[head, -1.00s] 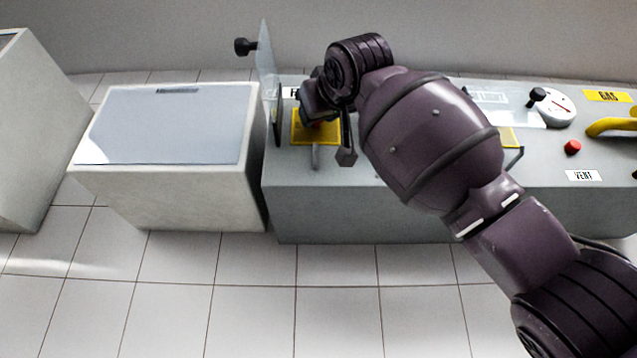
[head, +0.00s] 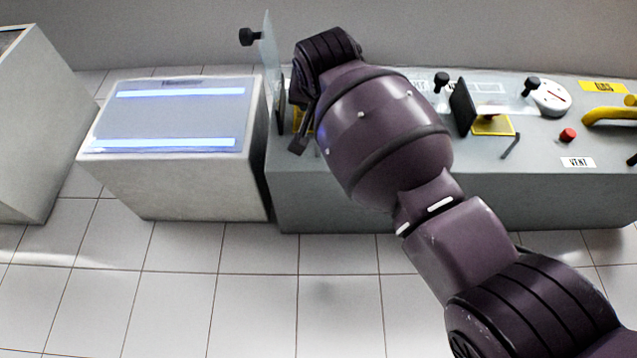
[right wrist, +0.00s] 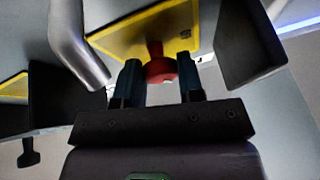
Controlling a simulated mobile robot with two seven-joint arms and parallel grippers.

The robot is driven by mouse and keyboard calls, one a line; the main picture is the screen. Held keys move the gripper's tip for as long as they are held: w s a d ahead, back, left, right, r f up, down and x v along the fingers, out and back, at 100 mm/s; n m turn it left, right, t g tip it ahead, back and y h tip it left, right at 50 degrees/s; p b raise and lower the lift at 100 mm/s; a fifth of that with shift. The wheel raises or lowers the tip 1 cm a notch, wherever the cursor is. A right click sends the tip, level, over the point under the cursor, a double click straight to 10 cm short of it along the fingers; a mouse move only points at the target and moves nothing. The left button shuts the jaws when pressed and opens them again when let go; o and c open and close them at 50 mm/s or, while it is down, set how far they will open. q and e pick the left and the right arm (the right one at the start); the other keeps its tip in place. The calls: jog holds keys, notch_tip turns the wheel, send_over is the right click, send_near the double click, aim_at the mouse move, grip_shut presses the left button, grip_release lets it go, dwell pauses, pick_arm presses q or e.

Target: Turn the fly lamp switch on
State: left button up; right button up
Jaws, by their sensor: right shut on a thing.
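The fly lamp (head: 185,115) at the left of the console glows with two blue-white tubes. The switch's red handle (right wrist: 160,68) rises from a yellow plate (right wrist: 125,38) in the right wrist view. My right gripper (right wrist: 160,78) is shut on the red handle, one finger on each side. In the head view my right wrist and arm cover the handle and most of the plate; only a yellow edge (head: 298,118) shows. The switch's label is hidden there. My left gripper is not in view.
A clear raised cover (head: 268,55) with a black knob (head: 247,37) stands beside the switch. A grey bar (right wrist: 75,42) is close to my fingers. Further right are another yellow-plated switch (head: 492,126), a red button (head: 567,135) and a yellow handle (head: 612,115).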

dwell(0.4)
jog(key=o, duration=0.9)
jog(key=b+v, duration=0.4)
jog(key=v, duration=0.6)
jog(key=shift+s+f, duration=0.15)
jog(key=shift+s, duration=0.2)
